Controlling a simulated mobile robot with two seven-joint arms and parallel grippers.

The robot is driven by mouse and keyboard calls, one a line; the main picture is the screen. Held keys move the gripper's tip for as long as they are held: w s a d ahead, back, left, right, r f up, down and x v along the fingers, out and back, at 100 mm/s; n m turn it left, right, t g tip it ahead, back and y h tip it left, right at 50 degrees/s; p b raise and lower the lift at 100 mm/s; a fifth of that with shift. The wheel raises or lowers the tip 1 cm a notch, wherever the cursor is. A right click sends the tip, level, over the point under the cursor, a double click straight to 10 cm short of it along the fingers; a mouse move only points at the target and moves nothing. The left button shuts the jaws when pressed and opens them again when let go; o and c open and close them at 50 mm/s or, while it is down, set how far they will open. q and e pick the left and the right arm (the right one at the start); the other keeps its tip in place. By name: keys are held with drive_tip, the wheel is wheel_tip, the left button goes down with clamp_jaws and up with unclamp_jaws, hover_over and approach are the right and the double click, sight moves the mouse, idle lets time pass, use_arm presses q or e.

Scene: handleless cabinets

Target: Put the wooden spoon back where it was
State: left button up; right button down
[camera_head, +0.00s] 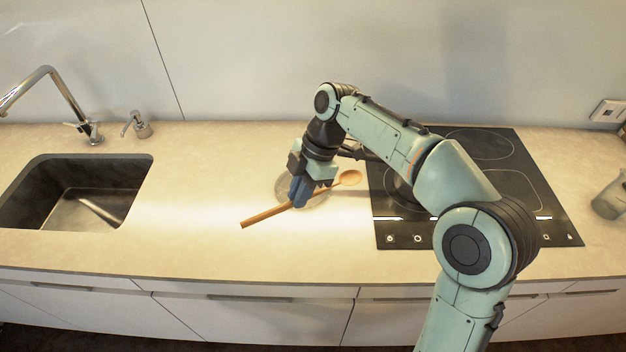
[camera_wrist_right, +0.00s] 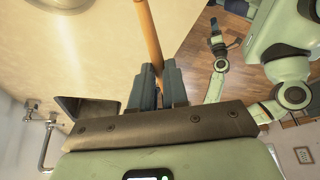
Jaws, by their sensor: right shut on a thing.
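The wooden spoon (camera_head: 262,217) is a long light-brown spoon. Its handle points to the lower left and its bowl to the upper right, near the cooktop's left edge. My right gripper (camera_head: 299,199) is shut on the handle, with its fingers pointing down. In the right wrist view, the spoon handle (camera_wrist_right: 148,32) runs up from between the fingers of my right gripper (camera_wrist_right: 157,75). A round, glassy-looking dish (camera_head: 319,201) is under the spoon, partly hidden by the gripper. I cannot tell whether the spoon touches it. My left gripper (camera_wrist_right: 217,45) appears small in the right wrist view; its jaw state is unclear.
The black cooktop (camera_head: 393,228) is right of the spoon, partly covered by my right arm. The sink (camera_head: 88,219), faucet (camera_head: 92,131) and soap dispenser (camera_head: 139,126) are at left. A greyish vessel (camera_head: 608,199) stands far right. Counter (camera_head: 200,190) between sink and dish is clear.

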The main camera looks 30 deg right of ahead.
sight(275, 267)
use_arm(q)
drive_tip(key=s+f+b, duration=0.3)
drive_tip(key=f+b, duration=0.3)
drive_tip(key=f, duration=0.1)
drive_tip(key=shift+s+f+g, duration=0.3)
drive_tip(key=shift+s+f, duration=0.05)
drive_tip(key=shift+f, duration=0.05)
use_arm(e)
drive_tip(key=shift+s+a+f+n+g, duration=0.15)
drive_tip(key=shift+s+a+f+n, duration=0.35)
drive_tip(key=shift+a+f, duration=1.45)
drive_tip(key=shift+s+a+f+n+g, duration=0.2)
drive_tip(key=shift+s+a+f+n, duration=0.4)
drive_tip(key=shift+f, duration=2.4)
drive_tip(key=shift+s+a+f+n+g, duration=0.15)
drive_tip(key=shift+s+a+f+n, duration=0.2)
drive_tip(key=shift+a+f, duration=1.65)
use_arm(q)
drive_tip(key=shift+s+f+b, duration=0.1)
drive_tip(key=shift+f+b, duration=0.35)
drive_tip(key=shift+b, duration=0.15)
use_arm(e)
drive_tip(key=shift+d+f, duration=0.3)
drive_tip(key=shift+f, duration=0.3)
drive_tip(key=shift+d+f, duration=0.25)
drive_tip(key=shift+f, duration=0.3)
drive_tip(key=c, duration=1.1)
unclamp_jaws()
drive_tip(key=shift+o, duration=0.2)
